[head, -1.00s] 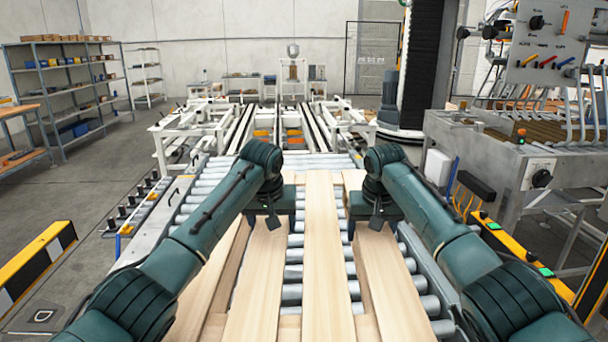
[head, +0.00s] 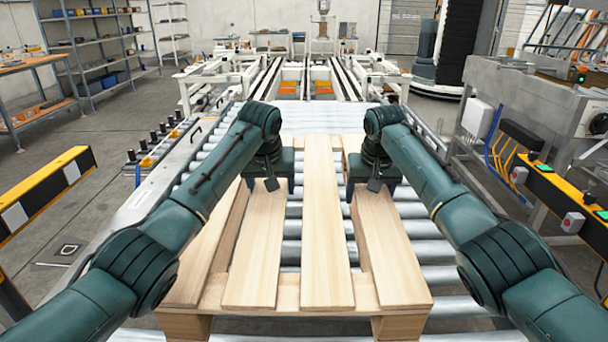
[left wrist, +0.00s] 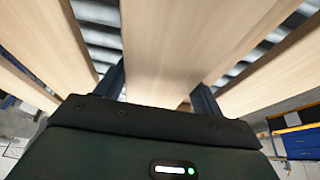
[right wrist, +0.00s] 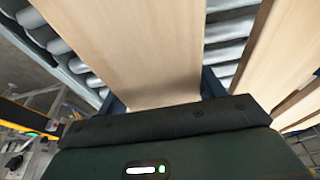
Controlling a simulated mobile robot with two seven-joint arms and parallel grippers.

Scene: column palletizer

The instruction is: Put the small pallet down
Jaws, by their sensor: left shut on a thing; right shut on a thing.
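The small pallet (head: 326,240) is light wood with several long boards and blocks under its near end. In the head view it lies level over the roller conveyor; I cannot tell whether it touches the rollers. My left gripper (head: 268,184) is at the far part of the pallet, shut on a board left of the middle. In the left wrist view that board (left wrist: 190,45) runs between the two fingers (left wrist: 158,88). My right gripper (head: 373,184) is shut on the right board. In the right wrist view the board (right wrist: 140,50) sits between the fingers (right wrist: 164,92).
The roller conveyor (head: 440,248) runs away from me under the pallet, with a side rail (head: 165,205) on the left. Yellow-black barriers stand at left (head: 45,190) and right (head: 570,185). White conveyor frames (head: 215,85) stand beyond. A grey machine (head: 530,95) is at right.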

